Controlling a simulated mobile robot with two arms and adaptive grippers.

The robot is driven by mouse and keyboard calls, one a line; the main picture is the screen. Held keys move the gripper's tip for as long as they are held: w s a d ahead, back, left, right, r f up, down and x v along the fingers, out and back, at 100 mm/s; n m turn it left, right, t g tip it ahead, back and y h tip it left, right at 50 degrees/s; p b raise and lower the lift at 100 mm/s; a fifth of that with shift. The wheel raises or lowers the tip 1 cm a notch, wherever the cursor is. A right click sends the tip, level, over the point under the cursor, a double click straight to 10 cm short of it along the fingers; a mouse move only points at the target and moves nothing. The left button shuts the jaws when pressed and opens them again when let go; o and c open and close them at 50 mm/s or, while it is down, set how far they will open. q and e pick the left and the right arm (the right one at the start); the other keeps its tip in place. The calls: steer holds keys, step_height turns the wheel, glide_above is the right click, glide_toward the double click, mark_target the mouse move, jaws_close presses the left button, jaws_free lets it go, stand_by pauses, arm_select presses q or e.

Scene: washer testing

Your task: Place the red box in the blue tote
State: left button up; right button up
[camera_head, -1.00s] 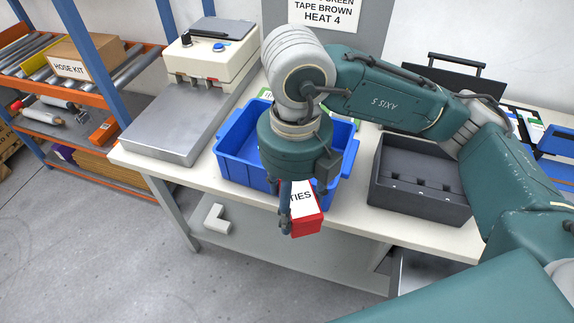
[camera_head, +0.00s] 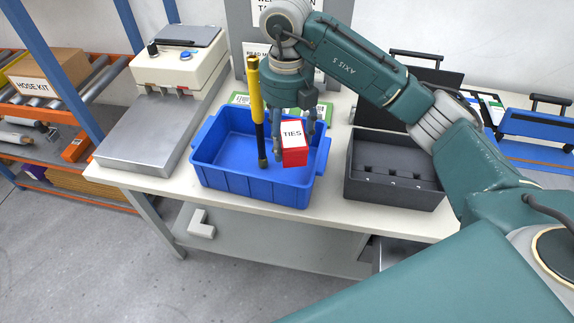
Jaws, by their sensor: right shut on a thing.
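The red box (camera_head: 294,156), with a white top label reading "TIES", is held in my right gripper (camera_head: 294,128). The gripper points down and its fingers are shut on the box. The box shows in front of the right part of the blue tote (camera_head: 250,187), at about rim height; I cannot tell how far it is above the tote floor. The open tote sits on the white workbench. My left gripper is not in view.
A yellow and black upright tool (camera_head: 257,110) shows at the tote, left of the gripper. A dark grey case (camera_head: 395,190) stands right of the tote, and a metal-topped scale (camera_head: 150,130) stands left. A bench strip (camera_head: 240,206) in front is clear.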

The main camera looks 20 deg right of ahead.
step_height(320, 180, down, 12)
steer(key=shift+r+p, duration=0.15)
steer(key=shift+p, duration=1.05)
steer(key=shift+w+f, duration=0.1)
steer(key=shift+f, duration=0.2)
steer(key=o, duration=1)
steer(key=shift+d, duration=0.1)
steer(key=shift+r, duration=0.45)
step_height(320, 180, up, 12)
steer(key=b, duration=0.2)
steer(key=shift+f+b, duration=0.25)
steer(key=shift+b, duration=0.05)
steer(key=shift+f, duration=0.1)
